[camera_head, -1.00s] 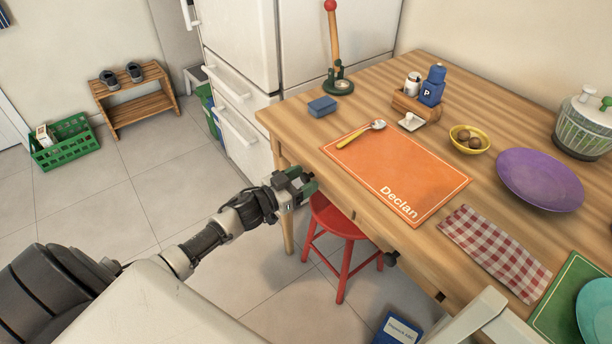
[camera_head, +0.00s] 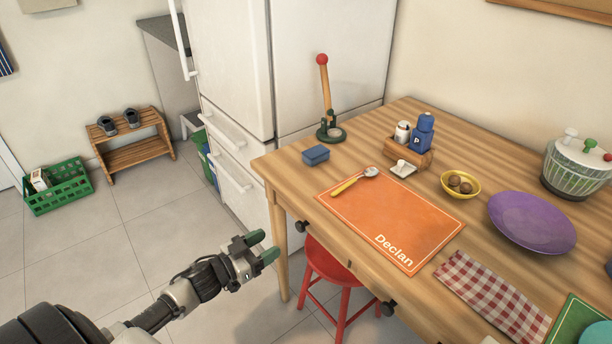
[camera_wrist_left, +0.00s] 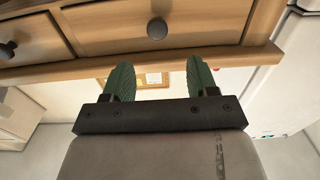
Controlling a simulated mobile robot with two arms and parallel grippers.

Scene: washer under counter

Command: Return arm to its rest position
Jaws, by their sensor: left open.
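My left gripper (camera_head: 263,246) is open and empty in the head view, over the floor just left of the wooden table (camera_head: 283,166). Its green fingers also show spread apart in the left wrist view (camera_wrist_left: 157,80), with nothing between them. That view shows the table's drawer fronts with a dark round knob (camera_wrist_left: 157,29) close ahead of the fingers. The gripper is below the tabletop's level. My right gripper is not in view.
A red stool (camera_head: 331,268) stands under the table edge, right of the gripper. An orange placemat (camera_head: 395,220) with a spoon (camera_head: 357,180) lies on the table. A white fridge (camera_head: 235,75) stands behind. A green crate (camera_head: 58,187) and a wooden rack (camera_head: 130,140) stand at left, with open floor before them.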

